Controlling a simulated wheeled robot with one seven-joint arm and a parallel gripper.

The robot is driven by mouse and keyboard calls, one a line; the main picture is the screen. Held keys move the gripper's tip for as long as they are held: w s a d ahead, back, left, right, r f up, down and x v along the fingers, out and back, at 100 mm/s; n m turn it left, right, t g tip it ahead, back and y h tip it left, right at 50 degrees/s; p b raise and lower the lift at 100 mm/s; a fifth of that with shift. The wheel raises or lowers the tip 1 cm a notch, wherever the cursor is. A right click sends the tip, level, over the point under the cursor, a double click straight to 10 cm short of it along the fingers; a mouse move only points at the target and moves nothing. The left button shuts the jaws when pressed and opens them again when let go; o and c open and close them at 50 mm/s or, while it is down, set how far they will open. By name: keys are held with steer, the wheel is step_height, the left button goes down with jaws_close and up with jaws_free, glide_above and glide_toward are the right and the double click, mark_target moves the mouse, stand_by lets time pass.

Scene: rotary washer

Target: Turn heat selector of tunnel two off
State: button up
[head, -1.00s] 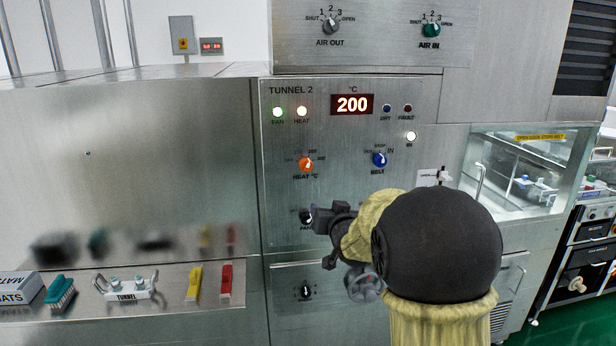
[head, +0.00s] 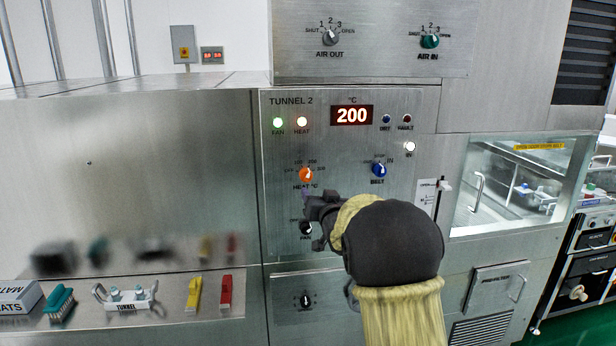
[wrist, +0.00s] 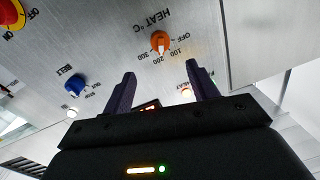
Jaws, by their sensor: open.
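The orange heat selector (head: 306,174) is on the TUNNEL 2 panel (head: 350,145), under lit FAN and HEAT lamps. In the wrist view the heat selector (wrist: 160,42) appears upside down, and its white mark points at about 200. The red display (head: 351,115) reads 200. My gripper (head: 314,206) is just below the selector in the head view and covers part of its label. In the wrist view my gripper (wrist: 161,84) is open and empty, its two dark fingers apart, with the knob beyond the tips and roughly centred between them.
The blue BELT knob (head: 379,170) is right of the heat selector. A black knob (head: 305,228) below is partly hidden by my gripper. A red-and-yellow ON/OFF switch (wrist: 10,14) shows in the wrist view. A shelf at lower left holds brushes and a TUNNEL handle (head: 125,297).

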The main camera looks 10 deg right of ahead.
mark_target(308, 178)
steer(key=w+p, duration=0.1)
steer(key=w, duration=0.3)
steer(key=w+p, duration=0.1)
steer(key=w, duration=0.3)
steer(key=w+a+p, duration=0.1)
steer(key=w+p, duration=0.1)
steer(key=w, duration=0.2)
steer(key=shift+w, duration=0.25)
steer(key=shift+c, duration=0.2)
steer(key=c, duration=1)
